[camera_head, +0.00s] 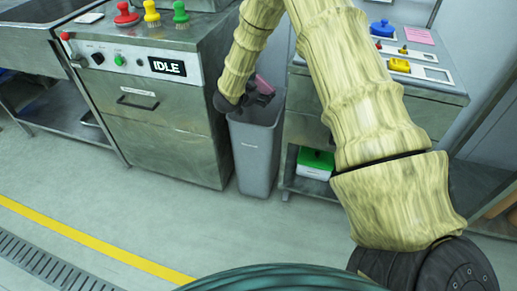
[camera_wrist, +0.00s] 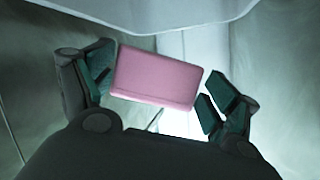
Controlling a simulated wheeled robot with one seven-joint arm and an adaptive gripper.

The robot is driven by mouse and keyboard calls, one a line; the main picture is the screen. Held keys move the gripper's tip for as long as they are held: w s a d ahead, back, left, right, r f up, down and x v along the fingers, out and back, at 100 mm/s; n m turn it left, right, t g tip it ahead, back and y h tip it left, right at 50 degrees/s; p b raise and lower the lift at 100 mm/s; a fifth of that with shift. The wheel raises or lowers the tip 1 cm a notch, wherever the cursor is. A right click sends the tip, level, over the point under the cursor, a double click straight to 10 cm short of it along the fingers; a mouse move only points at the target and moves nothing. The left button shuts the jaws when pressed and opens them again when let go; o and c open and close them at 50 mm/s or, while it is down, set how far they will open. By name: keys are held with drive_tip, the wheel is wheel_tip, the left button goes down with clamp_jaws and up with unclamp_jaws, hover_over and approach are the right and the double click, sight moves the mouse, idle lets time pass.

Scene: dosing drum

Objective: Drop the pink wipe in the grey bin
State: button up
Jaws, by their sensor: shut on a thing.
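The pink wipe (camera_wrist: 156,77) shows in the wrist view as a pink block between the fingers of my gripper (camera_wrist: 158,86). In the head view the wipe (camera_head: 264,85) shows partly behind the dark fingers. My gripper (camera_head: 257,98) is shut on it, at the mouth of the grey bin (camera_head: 256,155). The bin stands upright on the floor between two metal cabinets. The inside of the bin is hidden in the head view. How far the wipe is above or inside the rim cannot be told.
A metal machine (camera_head: 160,110) with an IDLE display stands left of the bin. A cabinet (camera_head: 440,90) with coloured items and a pink sheet (camera_head: 418,36) stands right. A green and white box (camera_head: 315,163) sits on its lower shelf. The floor in front is clear.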

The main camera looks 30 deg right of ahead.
wheel_tip(320, 180, down, 3)
drive_tip(key=shift+r+b, duration=0.2)
drive_tip(key=shift+b, duration=0.5)
drive_tip(key=o, duration=0.8)
drive_tip(key=shift+a, duration=0.15)
drive_tip(key=v, duration=1.1)
drive_tip(key=shift+s+a+r, duration=0.2)
drive_tip(key=shift+a+r, duration=0.05)
drive_tip(key=shift+f, duration=0.15)
